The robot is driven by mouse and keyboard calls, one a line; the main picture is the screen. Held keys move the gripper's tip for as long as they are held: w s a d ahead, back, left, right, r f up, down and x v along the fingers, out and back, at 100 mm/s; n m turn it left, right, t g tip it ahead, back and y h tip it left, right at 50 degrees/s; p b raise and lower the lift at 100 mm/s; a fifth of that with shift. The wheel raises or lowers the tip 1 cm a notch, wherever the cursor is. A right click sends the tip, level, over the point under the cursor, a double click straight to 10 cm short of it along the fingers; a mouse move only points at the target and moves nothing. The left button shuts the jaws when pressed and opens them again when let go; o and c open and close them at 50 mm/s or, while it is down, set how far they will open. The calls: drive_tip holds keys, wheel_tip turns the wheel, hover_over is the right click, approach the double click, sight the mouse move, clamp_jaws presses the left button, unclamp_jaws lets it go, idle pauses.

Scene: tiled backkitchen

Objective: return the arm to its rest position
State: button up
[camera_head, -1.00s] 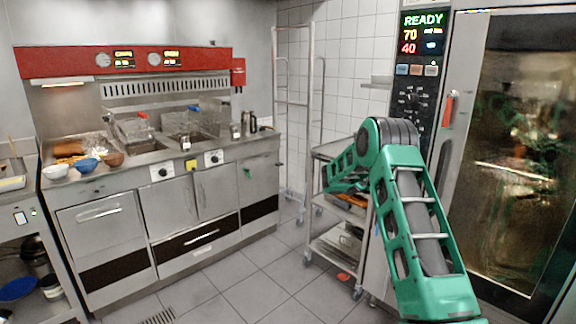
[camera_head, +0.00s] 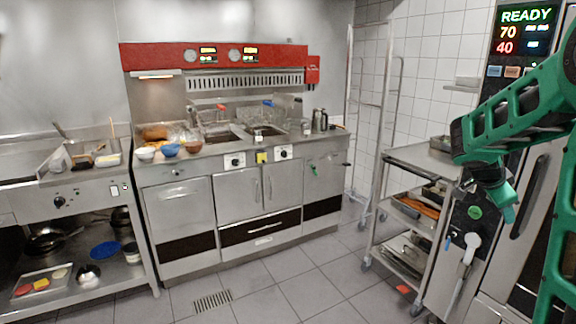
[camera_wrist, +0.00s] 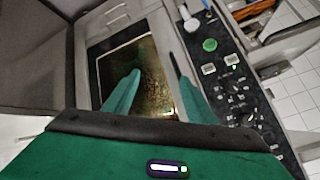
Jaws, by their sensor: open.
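My green arm (camera_head: 530,110) is folded at the right edge of the head view, in front of the tall oven with the lit READY panel (camera_head: 525,32). My gripper (camera_head: 506,205) hangs low from it, beside the oven's front and right of the steel trolley. In the wrist view its two green fingers (camera_wrist: 160,78) are spread apart with nothing between them. The oven's door window (camera_wrist: 150,65) and knob panel (camera_wrist: 235,90) lie beyond the fingers. Part of the arm is cut off by the picture edge.
A steel trolley (camera_head: 410,157) with trays stands left of my gripper. A tall wire rack (camera_head: 352,120) is behind it. The fryer counter (camera_head: 240,195) with bowls fills the middle, and another counter (camera_head: 60,200) stands at the left. The tiled floor (camera_head: 310,285) in front is clear.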

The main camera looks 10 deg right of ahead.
drive_tip(key=s+a+f+n+g+y, duration=0.1)
drive_tip(key=s+a+f+n+y, duration=0.1)
drive_tip(key=s+a, duration=0.6)
drive_tip(key=s+a+f+n+g+y, duration=0.1)
drive_tip(key=s+a+f+n+y, duration=0.1)
drive_tip(key=s+a+n+y, duration=0.2)
drive_tip(key=s+a+f+n+g+y, duration=0.1)
drive_tip(key=s+a+f+n+y, duration=0.1)
drive_tip(key=s+a+n, duration=0.5)
drive_tip(key=s+a, duration=0.5)
drive_tip(key=s, duration=0.6)
drive_tip(key=shift+s+f+n+y, duration=0.35)
drive_tip(key=shift+s+n+y, duration=0.05)
drive_tip(key=shift+w, duration=0.15)
drive_tip(key=shift+w+f, duration=0.25)
drive_tip(key=shift+w, duration=0.25)
